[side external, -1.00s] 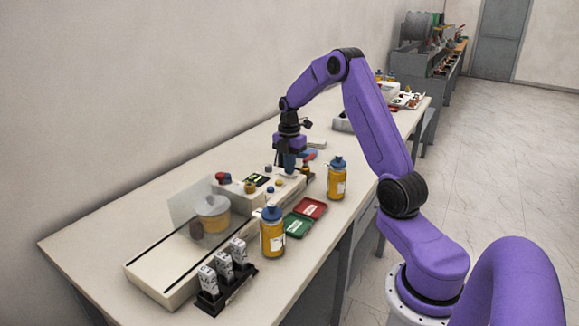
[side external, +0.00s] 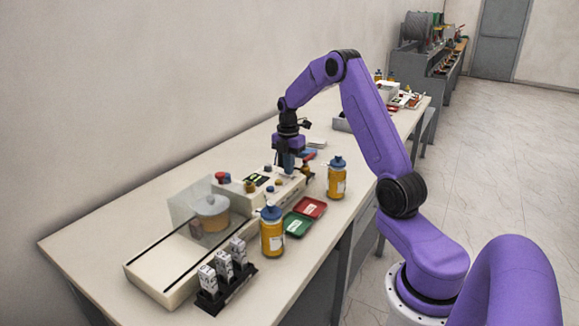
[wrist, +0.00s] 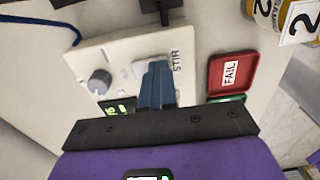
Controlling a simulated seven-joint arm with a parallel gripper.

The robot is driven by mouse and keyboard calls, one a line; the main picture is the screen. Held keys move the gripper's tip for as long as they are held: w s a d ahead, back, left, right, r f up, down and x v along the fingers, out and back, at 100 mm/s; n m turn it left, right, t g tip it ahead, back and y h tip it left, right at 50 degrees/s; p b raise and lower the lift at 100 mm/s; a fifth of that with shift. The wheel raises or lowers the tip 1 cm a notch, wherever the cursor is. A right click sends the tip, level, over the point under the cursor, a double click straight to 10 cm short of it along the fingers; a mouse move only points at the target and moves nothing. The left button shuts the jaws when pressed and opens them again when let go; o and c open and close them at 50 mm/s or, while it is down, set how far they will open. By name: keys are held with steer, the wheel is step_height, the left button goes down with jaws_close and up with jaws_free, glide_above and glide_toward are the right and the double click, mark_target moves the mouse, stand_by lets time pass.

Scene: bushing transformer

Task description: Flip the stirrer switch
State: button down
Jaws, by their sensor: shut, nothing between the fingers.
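The stirrer switch (wrist: 147,68) is a pale raised piece beside the printed word STIR on a light panel, seen in the wrist view. My gripper (wrist: 156,70) has its two blue fingers together, with their tips over the switch and covering part of it. Whether the tips touch it, and which way the switch is tilted, I cannot tell. In the side view my gripper (side external: 288,168) points down at the far end of the cream instrument (side external: 288,187), and the switch cannot be made out there.
A grey knob (wrist: 98,82) and a lit green display (wrist: 118,109) sit beside the switch. A red FAIL tray (side external: 312,207) and green tray (side external: 297,225) lie in front. Amber bottles (side external: 337,180) (side external: 272,235) stand nearby. A clear cover (side external: 180,208) encloses a vessel (side external: 210,217).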

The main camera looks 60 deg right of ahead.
mark_target(283, 172)
steer(key=shift+w, duration=0.7)
steer(key=shift+r, duration=0.15)
step_height(283, 172, up, 14)
steer(key=shift+w, duration=0.35)
steer(key=shift+a, duration=0.1)
